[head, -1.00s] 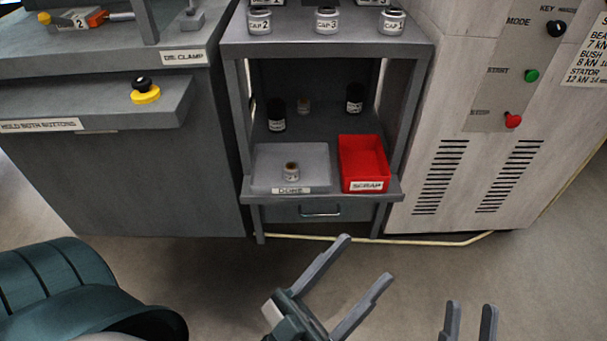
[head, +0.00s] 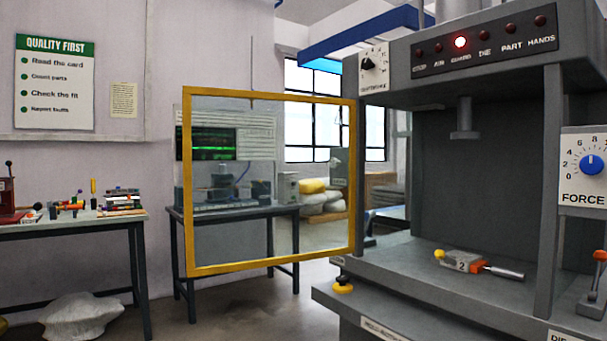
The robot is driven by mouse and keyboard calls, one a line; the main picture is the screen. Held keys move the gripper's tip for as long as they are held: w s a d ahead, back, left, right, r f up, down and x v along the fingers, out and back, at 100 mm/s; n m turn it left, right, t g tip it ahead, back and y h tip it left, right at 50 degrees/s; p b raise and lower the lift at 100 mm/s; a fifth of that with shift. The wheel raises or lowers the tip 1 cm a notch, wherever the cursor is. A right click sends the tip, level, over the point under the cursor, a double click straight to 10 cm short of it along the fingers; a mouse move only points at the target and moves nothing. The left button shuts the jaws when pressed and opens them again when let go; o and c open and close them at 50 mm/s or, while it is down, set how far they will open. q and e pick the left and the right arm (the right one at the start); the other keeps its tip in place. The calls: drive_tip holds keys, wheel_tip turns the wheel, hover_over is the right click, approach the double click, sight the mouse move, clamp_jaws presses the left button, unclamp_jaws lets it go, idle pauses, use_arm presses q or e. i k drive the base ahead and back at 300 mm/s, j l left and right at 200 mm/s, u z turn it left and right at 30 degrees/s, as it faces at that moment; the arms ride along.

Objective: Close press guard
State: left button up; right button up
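The press guard (head: 352,190) is a clear panel in a yellow frame. In the head view it stands swung open to the left of the grey press (head: 430,85), joined near the press's left front edge. The press opening is uncovered. Inside, a small grey block labelled 2 (head: 461,262) with an orange end and a metal rod lies on the press bed (head: 420,268). One lamp (head: 460,42) on the press's top panel, above the label GUARD, is lit. Neither of my grippers shows in this view now.
A force dial (head: 591,165) is on the press's right post. A yellow-and-black button (head: 343,285) sits on the front ledge at left. A workbench (head: 75,222) with tools and a dark table (head: 176,218) stand behind, to the left. The floor left of the press is partly clear.

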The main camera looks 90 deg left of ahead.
sight(188, 91)
drive_tip(key=k+j, duration=0.25)
drive_tip(key=j, duration=0.15)
drive_tip(key=k+j, duration=0.25)
drive_tip(key=j, duration=0.15)
drive_tip(key=k+j, duration=0.5)
drive_tip(key=j, duration=0.25)
drive_tip(key=k+j, duration=0.1)
drive_tip(key=j, duration=0.3)
drive_tip(key=k+j, duration=0.15)
drive_tip(key=j, duration=0.2)
drive_tip(key=k+j, duration=0.1)
drive_tip(key=j, duration=0.3)
drive_tip(key=k+j, duration=0.15)
drive_tip(key=j, duration=0.25)
drive_tip(key=k+j, duration=0.1)
drive_tip(key=j, duration=0.8)
drive_tip(key=i+j, duration=0.1)
drive_tip(key=j, duration=0.35)
drive_tip(key=i+j, duration=0.1)
drive_tip(key=j, duration=0.4)
